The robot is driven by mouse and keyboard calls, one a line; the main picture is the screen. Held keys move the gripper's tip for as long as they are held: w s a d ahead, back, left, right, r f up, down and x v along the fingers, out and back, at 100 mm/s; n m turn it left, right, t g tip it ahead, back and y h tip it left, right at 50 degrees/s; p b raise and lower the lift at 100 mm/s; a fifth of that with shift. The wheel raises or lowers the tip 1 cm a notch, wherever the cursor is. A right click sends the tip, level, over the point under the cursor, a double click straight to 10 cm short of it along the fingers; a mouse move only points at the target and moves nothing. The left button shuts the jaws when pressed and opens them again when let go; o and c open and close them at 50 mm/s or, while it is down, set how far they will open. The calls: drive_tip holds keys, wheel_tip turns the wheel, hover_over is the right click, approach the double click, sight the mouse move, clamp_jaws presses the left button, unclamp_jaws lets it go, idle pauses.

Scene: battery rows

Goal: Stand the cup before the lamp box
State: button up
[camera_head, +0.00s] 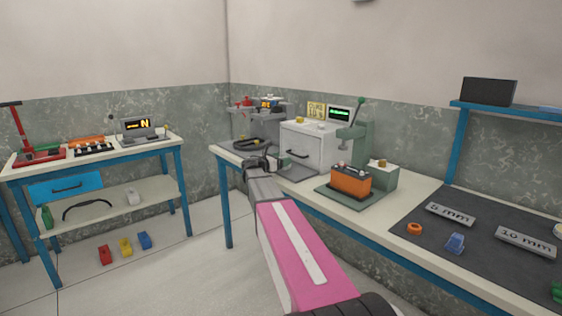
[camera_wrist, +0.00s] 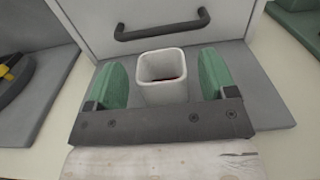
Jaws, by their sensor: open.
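A white, square-mouthed cup (camera_wrist: 162,91) stands upright in the wrist view, with something dark red inside it. My gripper (camera_wrist: 162,72) is open, with one green finger on each side of the cup and a narrow gap at each side. The cup stands on a grey plate (camera_wrist: 262,108), before a pale grey box with a dark drawer handle (camera_wrist: 190,44). In the head view my gripper (camera_head: 262,162) is at the front left of this box (camera_head: 302,142), and the cup cannot be made out there. I cannot tell for sure whether this box is the lamp box.
A green press (camera_head: 362,140) with an orange battery (camera_head: 350,183) stands right of the grey box. A dark mat (camera_head: 480,232) with labels and small parts lies further right. A grey machine (camera_head: 262,122) stands behind at the left. A second table (camera_head: 100,152) is across the floor.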

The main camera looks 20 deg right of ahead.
drive_tip(key=v, duration=1.2)
drive_tip(key=s+a+f+m+g+y, duration=0.1)
drive_tip(key=s+f+m+g+y, duration=0.1)
drive_tip(key=s+f+m+y, duration=0.45)
drive_tip(key=s+f+m+g+y, duration=0.1)
drive_tip(key=s+f+m+g, duration=0.15)
drive_tip(key=s+f, duration=0.7)
drive_tip(key=s+a+f+m+g+y, duration=0.1)
drive_tip(key=s+a+f+m+y, duration=0.8)
drive_tip(key=s+f+m, duration=0.4)
drive_tip(key=shift+a+f+g, duration=0.2)
drive_tip(key=shift+a+g, duration=0.15)
drive_tip(key=shift+a, duration=0.4)
drive_tip(key=shift+s+y, duration=0.15)
drive_tip(key=shift+y, duration=0.1)
